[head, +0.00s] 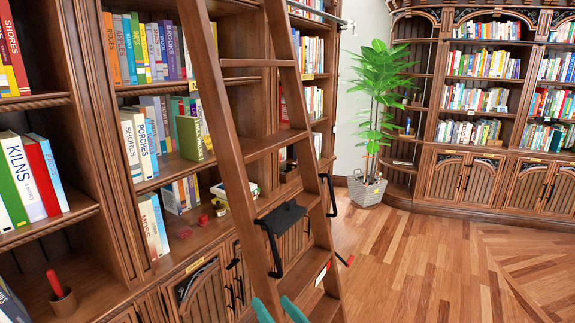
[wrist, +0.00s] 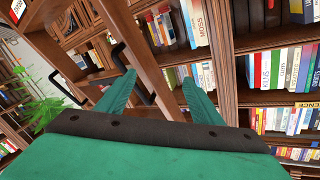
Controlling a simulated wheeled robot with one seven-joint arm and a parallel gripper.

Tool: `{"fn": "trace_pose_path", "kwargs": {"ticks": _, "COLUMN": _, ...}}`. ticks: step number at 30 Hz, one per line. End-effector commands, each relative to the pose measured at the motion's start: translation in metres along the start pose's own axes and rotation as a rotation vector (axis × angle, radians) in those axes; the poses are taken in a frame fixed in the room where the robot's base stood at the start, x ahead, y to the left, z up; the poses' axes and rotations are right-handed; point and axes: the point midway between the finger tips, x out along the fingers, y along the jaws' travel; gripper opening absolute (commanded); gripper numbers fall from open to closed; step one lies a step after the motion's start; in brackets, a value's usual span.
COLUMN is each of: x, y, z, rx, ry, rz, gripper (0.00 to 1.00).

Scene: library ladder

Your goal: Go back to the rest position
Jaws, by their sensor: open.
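My gripper (head: 279,308) shows as two teal fingertips at the bottom edge of the head view, in front of the ladder's lower part. In the wrist view my gripper (wrist: 158,95) has its two fingers spread apart with nothing held between them. The wooden ladder (head: 225,110) leans against the bookcase and crosses the middle of the head view. It also shows at the upper left of the wrist view (wrist: 135,42). A black tray-like piece with dark bars (head: 283,222) sits on the ladder. I cannot tell whether the fingers touch the ladder.
A potted plant (head: 367,188) stands behind the ladder. Wooden floor (head: 440,260) at the right is clear.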

Motion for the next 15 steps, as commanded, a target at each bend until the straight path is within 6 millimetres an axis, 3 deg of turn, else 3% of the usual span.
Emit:
{"fn": "trace_pose_path", "kwargs": {"ticks": 1, "x": -0.002, "y": 0.000, "z": 0.017, "rx": 0.031, "ry": 0.016, "rz": 0.024, "gripper": 0.60}}
{"fn": "trace_pose_path", "kwargs": {"ticks": 8, "x": -0.024, "y": 0.008, "z": 0.079, "rx": 0.117, "ry": 0.086, "rz": 0.161, "gripper": 0.60}}
{"fn": "trace_pose_path", "kwargs": {"ticks": 15, "x": -0.066, "y": 0.010, "z": 0.144, "rx": 0.154, "ry": 0.121, "rz": 0.316, "gripper": 0.60}}
